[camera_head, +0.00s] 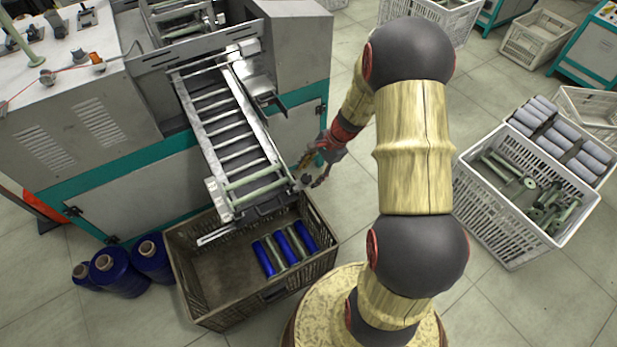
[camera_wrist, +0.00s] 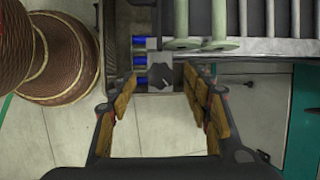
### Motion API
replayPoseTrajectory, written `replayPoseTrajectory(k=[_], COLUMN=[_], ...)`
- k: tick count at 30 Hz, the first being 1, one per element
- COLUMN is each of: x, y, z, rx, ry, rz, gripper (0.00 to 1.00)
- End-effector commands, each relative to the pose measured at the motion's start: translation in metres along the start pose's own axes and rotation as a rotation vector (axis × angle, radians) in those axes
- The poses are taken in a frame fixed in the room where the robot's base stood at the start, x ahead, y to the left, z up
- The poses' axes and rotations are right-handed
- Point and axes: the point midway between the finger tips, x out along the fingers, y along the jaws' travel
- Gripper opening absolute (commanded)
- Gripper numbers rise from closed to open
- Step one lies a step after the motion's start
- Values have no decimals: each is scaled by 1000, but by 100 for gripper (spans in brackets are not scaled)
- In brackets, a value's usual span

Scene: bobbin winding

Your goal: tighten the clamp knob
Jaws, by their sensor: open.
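The clamp knob (camera_wrist: 160,76) is a small dark knob on a pale grey bracket at the lower end of the roller chute. In the wrist view it sits between my fingertips, with gaps on both sides. In the head view the knob (camera_head: 306,179) shows as a small dark shape beside the chute's right lower corner. My gripper (camera_head: 316,172) is open there, one finger to either side of the knob. In the wrist view my gripper (camera_wrist: 161,82) has both brown-padded fingers spread and holds nothing. I cannot tell how tight the knob is.
The roller chute (camera_head: 218,127) slopes down from the grey and teal machine (camera_head: 130,190). A brown crate (camera_head: 208,318) with blue and green bobbins stands below its end. Blue yarn cones (camera_head: 118,275) stand at left. A white crate (camera_head: 505,240) of green bobbins stands at right.

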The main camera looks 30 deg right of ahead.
Motion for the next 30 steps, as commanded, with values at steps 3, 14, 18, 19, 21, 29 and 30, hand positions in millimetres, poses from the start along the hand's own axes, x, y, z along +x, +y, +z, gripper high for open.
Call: replayPoseTrajectory(k=[3, 14, 18, 19, 21, 29, 30], x=[14, 16, 16, 16, 16, 16, 16], y=[0, 0, 0, 0, 0, 0, 0], z=[-1, 0, 0, 0, 0, 0, 0], rx=[0, 0, 0, -1, -1, -1, -1], ry=[0, 1, 1, 1, 1, 1, 1], rz=[1, -1, 0, 0, -1, 0, -1], gripper=[49, 45, 37, 36, 32, 17, 15])
